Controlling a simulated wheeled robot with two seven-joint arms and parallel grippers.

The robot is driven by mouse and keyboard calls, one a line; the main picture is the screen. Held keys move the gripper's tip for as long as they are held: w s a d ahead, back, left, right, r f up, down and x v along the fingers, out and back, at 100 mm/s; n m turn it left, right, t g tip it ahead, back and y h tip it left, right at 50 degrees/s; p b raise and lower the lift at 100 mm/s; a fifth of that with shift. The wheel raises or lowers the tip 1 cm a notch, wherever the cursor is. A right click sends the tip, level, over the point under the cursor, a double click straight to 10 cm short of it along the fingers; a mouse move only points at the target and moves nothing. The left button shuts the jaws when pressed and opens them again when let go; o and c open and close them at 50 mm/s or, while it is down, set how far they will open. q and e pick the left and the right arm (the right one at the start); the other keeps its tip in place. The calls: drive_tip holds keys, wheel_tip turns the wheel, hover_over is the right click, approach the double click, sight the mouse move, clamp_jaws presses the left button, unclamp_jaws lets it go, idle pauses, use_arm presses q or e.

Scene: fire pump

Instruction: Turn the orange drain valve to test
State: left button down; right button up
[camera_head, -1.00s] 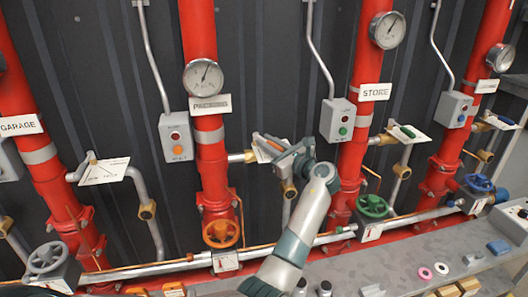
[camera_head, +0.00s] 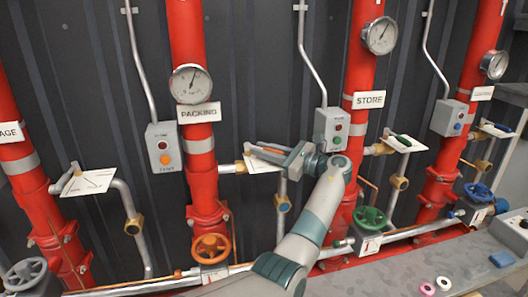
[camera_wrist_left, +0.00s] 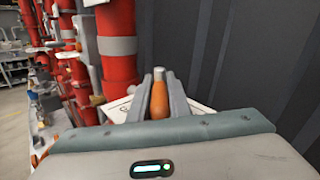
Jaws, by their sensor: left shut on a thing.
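The orange drain valve handle (camera_wrist_left: 159,100) shows in the left wrist view, between the two grey fingers of my left gripper (camera_wrist_left: 158,78). In the head view my left gripper (camera_head: 262,154) is at the white plate (camera_head: 263,166) of the valve on the branch pipe, right of the red PACKING riser (camera_head: 188,130). The fingers are shut on the handle and hide most of it there. I cannot read the plate's markings or tell which position the handle points to. My right gripper is not in view.
An orange handwheel (camera_head: 211,248) sits low on the PACKING riser, and a green handwheel (camera_head: 370,219) on the STORE riser (camera_head: 365,75). A grey button box (camera_head: 163,148) is left of the PACKING riser. A similar valve plate (camera_head: 88,182) stands farther left.

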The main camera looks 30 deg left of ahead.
use_arm(q)
drive_tip(key=c, duration=1.6)
unclamp_jaws()
drive_tip(key=shift+c, duration=0.2)
drive_tip(key=shift+a, duration=0.1)
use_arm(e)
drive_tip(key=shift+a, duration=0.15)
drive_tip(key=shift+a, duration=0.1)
use_arm(q)
drive_tip(key=shift+d+f, duration=0.1)
drive_tip(key=shift+d, duration=0.3)
drive_tip(key=d+b, duration=0.6)
drive_tip(key=d, duration=1)
drive_tip(key=shift+w+d, duration=0.15)
drive_tip(key=shift+d, duration=0.15)
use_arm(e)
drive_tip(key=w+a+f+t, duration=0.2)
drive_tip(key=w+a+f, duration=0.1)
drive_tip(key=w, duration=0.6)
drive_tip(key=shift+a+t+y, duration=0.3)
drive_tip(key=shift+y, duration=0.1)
